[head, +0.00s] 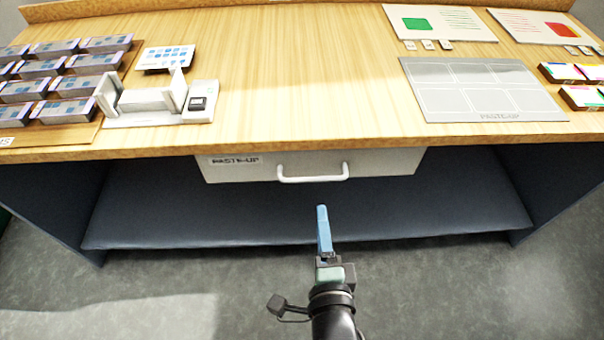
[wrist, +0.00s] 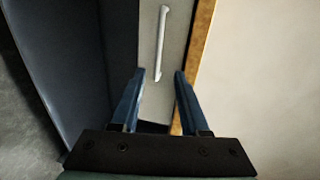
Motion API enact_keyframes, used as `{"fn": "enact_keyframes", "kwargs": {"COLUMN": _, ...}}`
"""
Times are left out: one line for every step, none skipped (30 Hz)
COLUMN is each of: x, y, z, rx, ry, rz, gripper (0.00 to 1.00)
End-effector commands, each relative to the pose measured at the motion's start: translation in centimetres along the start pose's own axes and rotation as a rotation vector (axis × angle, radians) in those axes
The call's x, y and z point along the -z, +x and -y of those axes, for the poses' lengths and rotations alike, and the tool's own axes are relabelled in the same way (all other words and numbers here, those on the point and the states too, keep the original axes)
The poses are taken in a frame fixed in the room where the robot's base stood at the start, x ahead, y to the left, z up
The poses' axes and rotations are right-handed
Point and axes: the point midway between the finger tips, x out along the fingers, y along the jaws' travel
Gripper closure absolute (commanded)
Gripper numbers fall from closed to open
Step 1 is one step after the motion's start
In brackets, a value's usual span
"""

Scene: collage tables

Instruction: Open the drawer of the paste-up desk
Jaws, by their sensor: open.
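The paste-up desk (head: 300,100) has a wooden top, and a pale drawer (head: 230,172) labelled PASTE-UP sits under its front edge. The drawer appears closed. Its white bar handle (head: 312,178) is at the middle of the drawer front. In the wrist view the handle (wrist: 161,45) runs nearly upright in the picture, ahead of and between my blue fingers. My gripper (head: 322,212) is in front of the desk, just below the handle in the head view. In the wrist view my gripper (wrist: 158,80) is open and empty, apart from the handle.
On the desktop are several boxes (head: 68,80) at left, a white device (head: 160,100), a grey layout board (head: 480,90) and printed sheets (head: 440,22). A dark shelf (head: 200,215) lies below the drawer. The floor (head: 200,290) in front is clear.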

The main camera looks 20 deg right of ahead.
Motion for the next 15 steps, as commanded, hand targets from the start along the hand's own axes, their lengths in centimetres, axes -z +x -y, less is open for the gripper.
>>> {"fn": "enact_keyframes", "kwargs": {"x": 0.1, "y": 0.0, "z": -0.2, "rx": -0.005, "ry": 0.009, "rz": -0.003, "gripper": 0.55}}
{"fn": "enact_keyframes", "kwargs": {"x": 0.1, "y": 0.2, "z": -0.3, "rx": -0.006, "ry": 0.012, "rz": -0.004, "gripper": 0.55}}
{"fn": "enact_keyframes", "kwargs": {"x": 0.1, "y": 0.5, "z": -0.4, "rx": -0.005, "ry": 0.013, "rz": -0.003, "gripper": 0.55}}
{"fn": "enact_keyframes", "kwargs": {"x": 0.1, "y": 0.8, "z": -0.4, "rx": -0.003, "ry": 0.012, "rz": -0.003, "gripper": 0.55}}
{"fn": "enact_keyframes", "kwargs": {"x": 0.1, "y": 1.2, "z": -0.3, "rx": -0.003, "ry": 0.012, "rz": -0.003, "gripper": 0.55}}
{"fn": "enact_keyframes", "kwargs": {"x": 0.1, "y": 1.7, "z": -0.4, "rx": -0.003, "ry": 0.010, "rz": -0.002, "gripper": 0.55}}
{"fn": "enact_keyframes", "kwargs": {"x": 0.1, "y": 2.2, "z": -0.3, "rx": -0.002, "ry": 0.010, "rz": -0.002, "gripper": 0.55}}
{"fn": "enact_keyframes", "kwargs": {"x": 0.1, "y": 2.6, "z": -0.3, "rx": -0.001, "ry": 0.009, "rz": -0.003, "gripper": 0.55}}
{"fn": "enact_keyframes", "kwargs": {"x": 0.1, "y": 3.4, "z": -0.4, "rx": -0.002, "ry": 0.009, "rz": -0.003, "gripper": 0.55}}
{"fn": "enact_keyframes", "kwargs": {"x": 0.1, "y": 3.9, "z": -0.3, "rx": 0.000, "ry": 0.008, "rz": -0.003, "gripper": 0.55}}
{"fn": "enact_keyframes", "kwargs": {"x": 0.1, "y": 4.5, "z": -0.4, "rx": -0.001, "ry": 0.008, "rz": -0.003, "gripper": 0.55}}
{"fn": "enact_keyframes", "kwargs": {"x": 0.1, "y": 5.2, "z": -0.3, "rx": -0.001, "ry": 0.008, "rz": -0.003, "gripper": 0.55}}
{"fn": "enact_keyframes", "kwargs": {"x": 0.1, "y": 5.7, "z": -0.3, "rx": -0.002, "ry": 0.008, "rz": -0.002, "gripper": 0.55}}
{"fn": "enact_keyframes", "kwargs": {"x": 0.1, "y": 6.3, "z": -0.4, "rx": -0.002, "ry": 0.008, "rz": -0.002, "gripper": 0.55}}
{"fn": "enact_keyframes", "kwargs": {"x": 0.1, "y": 7.0, "z": -0.4, "rx": -0.002, "ry": 0.007, "rz": -0.002, "gripper": 0.55}}
